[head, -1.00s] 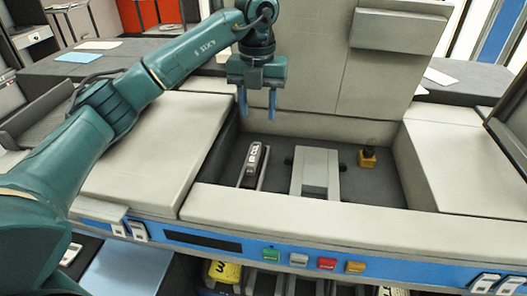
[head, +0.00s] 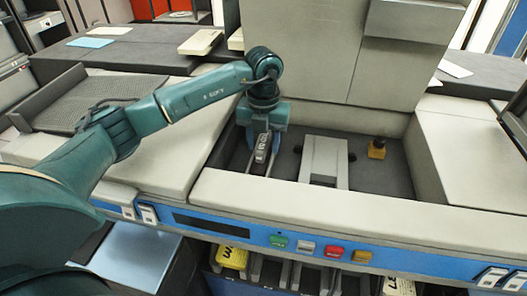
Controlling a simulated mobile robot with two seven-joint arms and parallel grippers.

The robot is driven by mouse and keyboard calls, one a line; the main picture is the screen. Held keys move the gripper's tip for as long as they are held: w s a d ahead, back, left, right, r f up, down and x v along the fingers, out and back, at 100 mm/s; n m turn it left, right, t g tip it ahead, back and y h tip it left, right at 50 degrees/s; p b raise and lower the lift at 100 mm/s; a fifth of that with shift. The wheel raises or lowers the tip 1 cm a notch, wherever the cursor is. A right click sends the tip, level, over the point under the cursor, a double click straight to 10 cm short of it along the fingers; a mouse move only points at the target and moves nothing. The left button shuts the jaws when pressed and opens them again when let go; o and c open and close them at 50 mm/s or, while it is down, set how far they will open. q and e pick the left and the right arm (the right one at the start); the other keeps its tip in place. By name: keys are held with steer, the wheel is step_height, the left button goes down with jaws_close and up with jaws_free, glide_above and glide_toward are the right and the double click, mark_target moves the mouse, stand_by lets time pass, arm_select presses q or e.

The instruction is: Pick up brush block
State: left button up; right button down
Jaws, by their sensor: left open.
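The brush block appears to be the narrow dark block with a light marked face (head: 262,148), standing in a slim holder at the left of the recessed well. My left gripper (head: 263,142) is directly over it, pointing down. Its two blue fingers are apart, one on each side of the block's upper part. Whether the fingers touch the block cannot be told. The gripper body is just above the block's top end. My right gripper is not in view.
A grey raised fixture (head: 324,160) stands right of the block in the well. The well's front ledge (head: 300,208) and back panel (head: 310,60) bound the space.

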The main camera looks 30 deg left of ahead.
arm_select(q)
steer(key=shift+c, duration=0.4)
jaws_close()
